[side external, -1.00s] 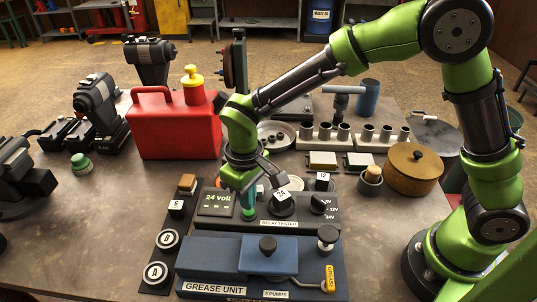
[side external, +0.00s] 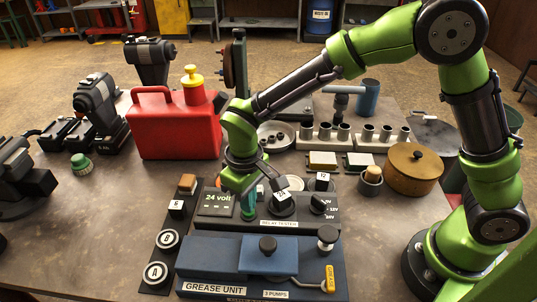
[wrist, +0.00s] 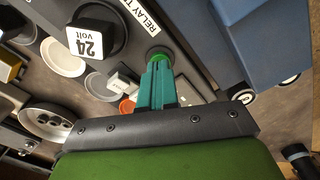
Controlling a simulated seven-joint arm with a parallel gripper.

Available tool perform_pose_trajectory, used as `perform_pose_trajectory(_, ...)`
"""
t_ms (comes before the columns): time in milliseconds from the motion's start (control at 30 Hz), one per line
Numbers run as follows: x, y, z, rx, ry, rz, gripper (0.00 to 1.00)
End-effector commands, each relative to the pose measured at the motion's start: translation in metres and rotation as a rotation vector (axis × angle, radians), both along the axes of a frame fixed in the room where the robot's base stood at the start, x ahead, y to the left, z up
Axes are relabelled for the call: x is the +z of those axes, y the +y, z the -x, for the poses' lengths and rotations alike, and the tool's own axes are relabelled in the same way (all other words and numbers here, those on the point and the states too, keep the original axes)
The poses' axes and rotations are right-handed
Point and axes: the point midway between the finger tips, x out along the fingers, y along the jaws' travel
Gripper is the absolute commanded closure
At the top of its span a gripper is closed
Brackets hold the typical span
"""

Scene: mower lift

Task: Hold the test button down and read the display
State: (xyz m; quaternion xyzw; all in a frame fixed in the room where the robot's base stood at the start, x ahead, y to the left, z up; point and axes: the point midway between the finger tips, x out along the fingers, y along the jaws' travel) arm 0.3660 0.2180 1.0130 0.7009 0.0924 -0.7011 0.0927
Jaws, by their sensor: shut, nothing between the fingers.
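The relay tester (side external: 275,222) is a dark box with a label on its front, standing behind the blue grease unit.
The blue grease unit (side external: 225,258) is in front of the tester. A panel with round A and B buttons (side external: 167,240) is at its left. A red can (side external: 175,130) stands behind, and a wooden lidded pot (side external: 412,168) is at the right.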

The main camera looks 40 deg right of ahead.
Motion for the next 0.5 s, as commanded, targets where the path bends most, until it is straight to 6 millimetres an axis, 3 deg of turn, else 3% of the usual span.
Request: perform_pose_trajectory(500, -0.013, 0.0, 0.0, -0.001, 0.0, -0.001, 1.0)
